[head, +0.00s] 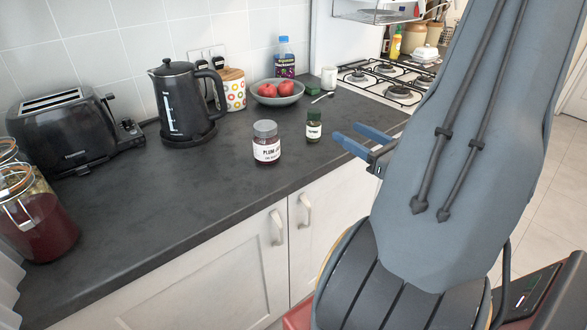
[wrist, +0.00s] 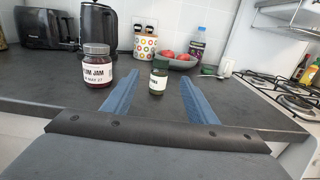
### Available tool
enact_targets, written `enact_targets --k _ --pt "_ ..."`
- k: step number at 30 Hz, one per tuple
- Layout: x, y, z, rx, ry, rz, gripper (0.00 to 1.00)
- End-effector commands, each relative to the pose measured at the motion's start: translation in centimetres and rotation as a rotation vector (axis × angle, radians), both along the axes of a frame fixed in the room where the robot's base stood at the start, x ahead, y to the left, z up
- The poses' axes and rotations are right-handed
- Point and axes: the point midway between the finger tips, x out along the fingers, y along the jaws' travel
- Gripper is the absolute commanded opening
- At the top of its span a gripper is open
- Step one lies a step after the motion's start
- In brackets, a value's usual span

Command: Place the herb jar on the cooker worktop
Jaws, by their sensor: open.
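The herb jar (head: 313,125) is a small dark green jar with a green lid and a white label. It stands upright on the dark counter, right of the plum jam jar. In the wrist view the herb jar (wrist: 158,76) appears ahead, between the lines of my two blue fingers. My gripper (head: 352,140) is open and empty at the counter's front edge; its fingers also show in the wrist view (wrist: 158,95). The herb jar looks apart from the fingers. The cooker worktop (head: 375,88) with its gas hob is at the back right, partly hidden by my arm.
The plum jam jar (head: 266,143) stands close left of the herb jar. Behind are a kettle (head: 183,100), a bowl of red fruit (head: 277,97), a bottle (head: 284,58) and a small white cup (head: 329,77). A toaster (head: 72,130) is at left. The counter's front middle is clear.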

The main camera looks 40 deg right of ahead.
Motion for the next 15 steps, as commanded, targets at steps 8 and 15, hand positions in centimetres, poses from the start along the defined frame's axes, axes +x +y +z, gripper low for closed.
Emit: enact_targets --k 8,15 --pt "3.0 13.8 -1.2 -0.146 0.151 0.478 0.53" --pt "-1.5 27.6 -4.7 -0.51 0.322 1.112 0.53"
